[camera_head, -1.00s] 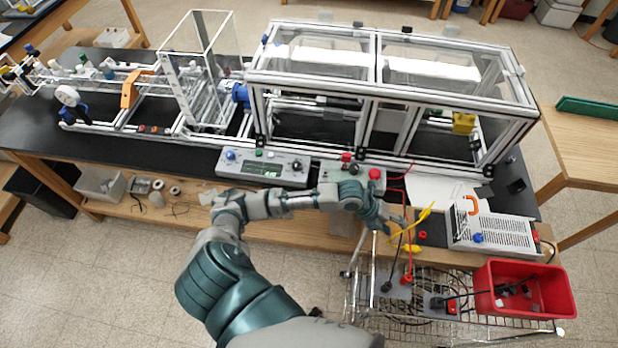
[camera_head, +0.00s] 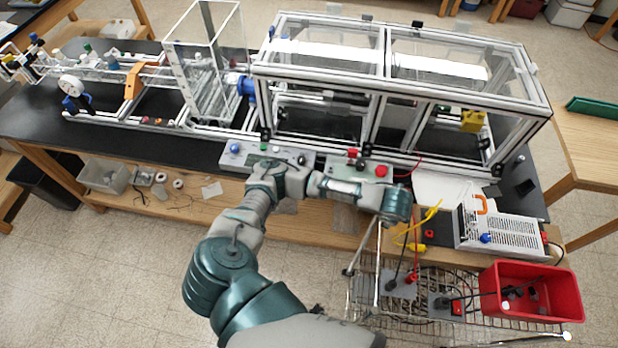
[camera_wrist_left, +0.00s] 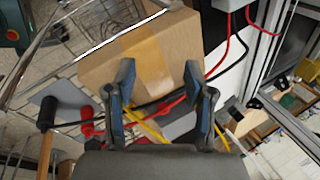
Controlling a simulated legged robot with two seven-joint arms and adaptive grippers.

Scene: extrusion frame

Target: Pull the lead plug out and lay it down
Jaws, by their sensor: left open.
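My left gripper (camera_wrist_left: 158,72) is open in the left wrist view, with nothing clearly held between its two fingers. In the head view its fingers are hidden behind my wrist. A red lead (camera_wrist_left: 172,106) and a black lead cross beyond the fingers, and a yellow lead (camera_wrist_left: 150,130) shows low between them. A black plug (camera_wrist_left: 46,114) and red plugs (camera_wrist_left: 87,120) show at left. In the head view a red plug (camera_head: 410,279) and a black plug (camera_head: 392,285) stand on the wire cart. I cannot tell which plug the task means. My right gripper is not in view.
A control box with a red button (camera_head: 381,171) sits at the bench edge. A white power unit (camera_head: 500,232) stands right of my wrist. A red bin (camera_head: 530,290) is on the wire cart (camera_head: 400,325). A tan box-like surface (camera_wrist_left: 145,55) lies beyond the fingers.

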